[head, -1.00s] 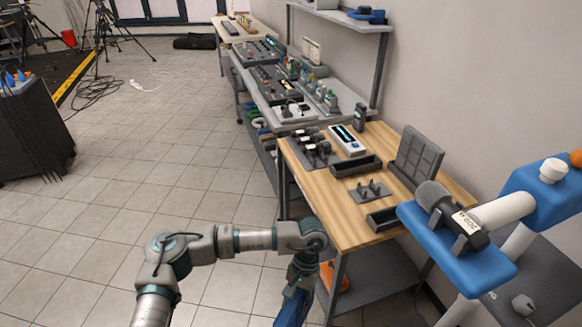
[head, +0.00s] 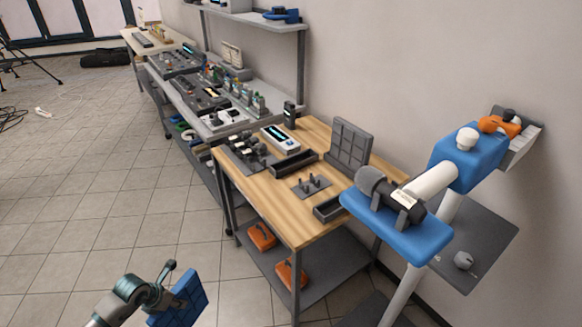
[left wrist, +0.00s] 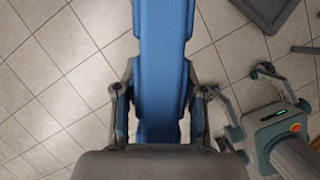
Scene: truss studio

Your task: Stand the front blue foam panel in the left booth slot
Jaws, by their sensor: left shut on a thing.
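My left gripper (head: 168,287) is at the lower left of the head view, over the floor and left of the wooden table. It is shut on the blue foam panel (head: 187,302), which shows a grid of squares. In the left wrist view the panel (left wrist: 162,60) runs edge-on between the two fingers. On the table, a dark tray-like slot (head: 293,164) lies left of a small pegged stand (head: 311,186), and another (head: 327,209) lies at its right. A grey panel (head: 349,145) stands upright behind them. My right gripper (left wrist: 236,84) appears open and empty in the left wrist view.
The wooden table (head: 262,203) also holds a white device (head: 280,139) and dark gear (head: 248,150). A blue stand (head: 395,228) with a microphone is at the table's right. Orange cases (head: 261,236) sit on the lower shelf.

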